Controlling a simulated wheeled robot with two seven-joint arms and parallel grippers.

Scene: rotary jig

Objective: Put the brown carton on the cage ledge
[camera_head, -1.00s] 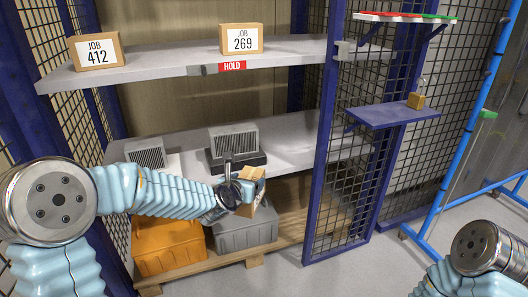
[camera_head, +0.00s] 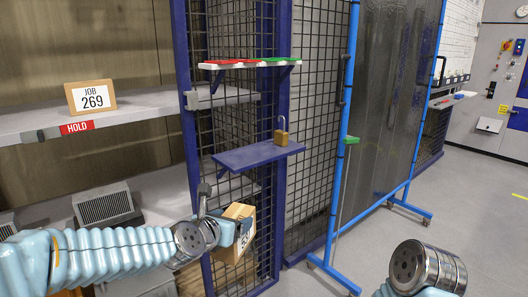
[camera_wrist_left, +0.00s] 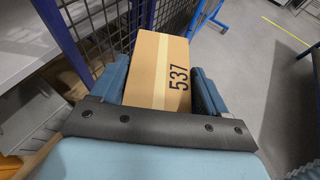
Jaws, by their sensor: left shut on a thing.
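The brown carton (camera_head: 237,225) is held in my left gripper (camera_head: 230,230) in front of the cage mesh, below the ledge. In the left wrist view the carton (camera_wrist_left: 158,72) shows the number 537 and sits between the two blue fingers of my left gripper (camera_wrist_left: 160,85). The cage ledge (camera_head: 256,155) is a small blue shelf on the cage's blue post. A brass padlock (camera_head: 281,136) stands near its back right part; the rest of its top looks bare. My right gripper is out of view; only part of my right arm shows at the bottom right.
A higher narrow shelf (camera_head: 232,64) with red and green tops is above the ledge. A grey shelf (camera_head: 140,108) at left carries a JOB 269 carton (camera_head: 91,97). A blue-framed screen on castors (camera_head: 346,120) stands right of the cage. Open floor lies further right.

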